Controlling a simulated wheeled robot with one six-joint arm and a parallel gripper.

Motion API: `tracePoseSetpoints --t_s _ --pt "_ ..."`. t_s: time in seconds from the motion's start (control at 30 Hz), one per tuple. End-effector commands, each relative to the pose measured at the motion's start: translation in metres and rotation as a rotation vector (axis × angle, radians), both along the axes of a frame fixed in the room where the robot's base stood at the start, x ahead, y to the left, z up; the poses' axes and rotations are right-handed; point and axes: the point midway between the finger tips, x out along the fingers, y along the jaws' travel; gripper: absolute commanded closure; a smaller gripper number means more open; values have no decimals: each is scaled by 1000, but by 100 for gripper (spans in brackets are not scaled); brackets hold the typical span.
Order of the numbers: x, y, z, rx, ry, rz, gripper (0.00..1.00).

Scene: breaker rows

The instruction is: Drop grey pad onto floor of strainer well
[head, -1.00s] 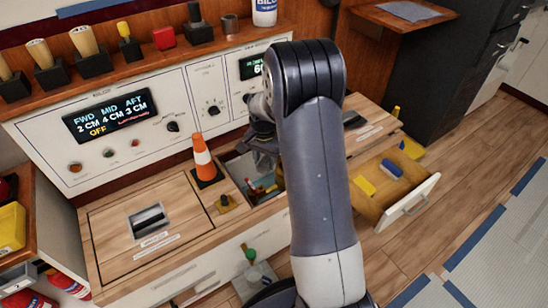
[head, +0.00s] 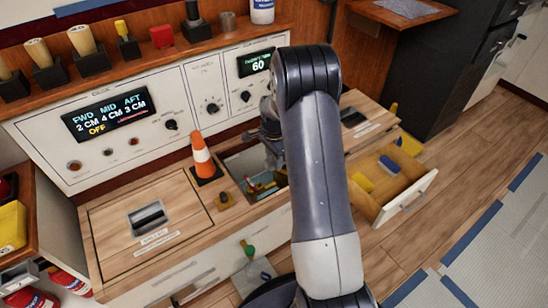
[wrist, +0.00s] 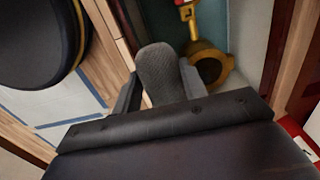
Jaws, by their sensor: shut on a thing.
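The grey pad (wrist: 160,72) is dark grey and ribbed. In the wrist view it sticks out between the two fingers of my gripper (wrist: 158,92), which is shut on it. The strainer well (head: 238,161) is an open, dark rectangular hole in the wooden counter, with yellow and red fittings inside. In the head view my gripper (head: 272,150) is at the well's right side, partly behind my arm, and I cannot make out the pad clearly there. In the wrist view a yellow ring-shaped fitting (wrist: 212,62) shows beside the pad, inside the well.
A closed wooden hatch (head: 112,226) lies to the left. An open drawer (head: 412,200) with yellow and blue blocks juts out at right. The control panel (head: 60,142) rises behind.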

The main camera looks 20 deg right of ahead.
Motion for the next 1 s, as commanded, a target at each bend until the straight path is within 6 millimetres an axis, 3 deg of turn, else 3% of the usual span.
tracePoseSetpoints --t_s 0.8,1.0 --pt "0 0 -77 1 1 1 82" --pt "0 0 -88 0 0 1 82"
